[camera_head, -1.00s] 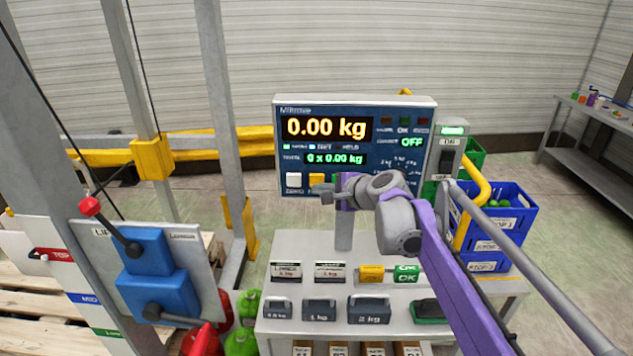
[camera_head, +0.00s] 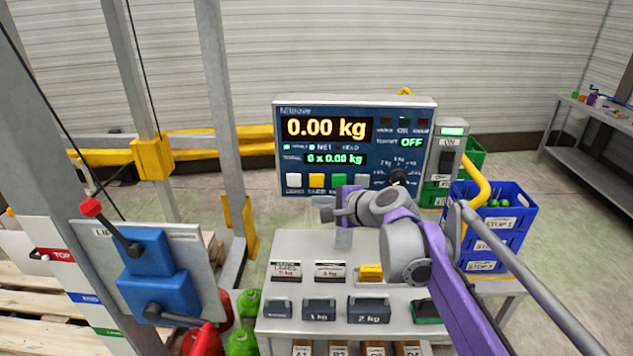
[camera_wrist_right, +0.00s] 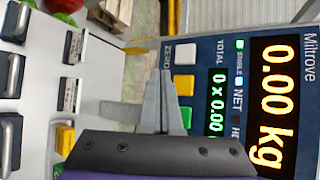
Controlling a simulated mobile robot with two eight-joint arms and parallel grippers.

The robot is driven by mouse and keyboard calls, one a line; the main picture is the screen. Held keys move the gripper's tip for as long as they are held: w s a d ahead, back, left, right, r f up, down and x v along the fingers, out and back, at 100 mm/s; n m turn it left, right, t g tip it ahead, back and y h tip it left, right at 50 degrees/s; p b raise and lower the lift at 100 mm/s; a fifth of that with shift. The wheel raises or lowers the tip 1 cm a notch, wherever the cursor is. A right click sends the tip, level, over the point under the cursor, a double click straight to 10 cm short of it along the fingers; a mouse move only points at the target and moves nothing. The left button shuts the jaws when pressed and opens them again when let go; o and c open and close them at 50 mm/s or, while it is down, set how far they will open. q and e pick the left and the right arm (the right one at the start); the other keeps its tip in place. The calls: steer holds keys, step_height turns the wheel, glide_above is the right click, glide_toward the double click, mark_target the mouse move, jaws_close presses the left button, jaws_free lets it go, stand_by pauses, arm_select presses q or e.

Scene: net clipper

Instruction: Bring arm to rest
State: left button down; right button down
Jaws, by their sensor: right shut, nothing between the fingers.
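My right arm (camera_head: 448,280) is purple and grey and comes in from the lower right of the head view. Its gripper (camera_head: 324,208) is in front of the lower edge of the scale display (camera_head: 330,140), over the white bench, and points left. In the right wrist view the gripper fingers (camera_wrist_right: 150,112) are shut with nothing between them. The display reads 0.00 kg and 0 x 0.00 kg, and its row of buttons shows above the gripper. I cannot tell whether the gripper touches the display stand behind it. My left gripper is not in view.
The white bench (camera_head: 300,246) holds several grey weights (camera_head: 319,309) and small labelled cards. Blue crates (camera_head: 495,225) stand at the right. A blue lever box (camera_head: 150,275) is at the left beside grey posts. A grey side table (camera_head: 600,120) stands far right.

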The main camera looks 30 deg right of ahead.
stand_by(0.7)
steer(key=s+a+f+n+g, duration=0.5)
steer(key=s+a+f+n, duration=0.6)
steer(key=s+a+f, duration=0.25)
steer(key=s+a+f+n+g+h, duration=0.1)
steer(key=s+f+n+g, duration=0.1)
steer(key=s+f+n, duration=0.7)
steer(key=shift+s+a+h, duration=0.15)
steer(key=shift+s+h, duration=0.25)
steer(key=shift+s, duration=0.6)
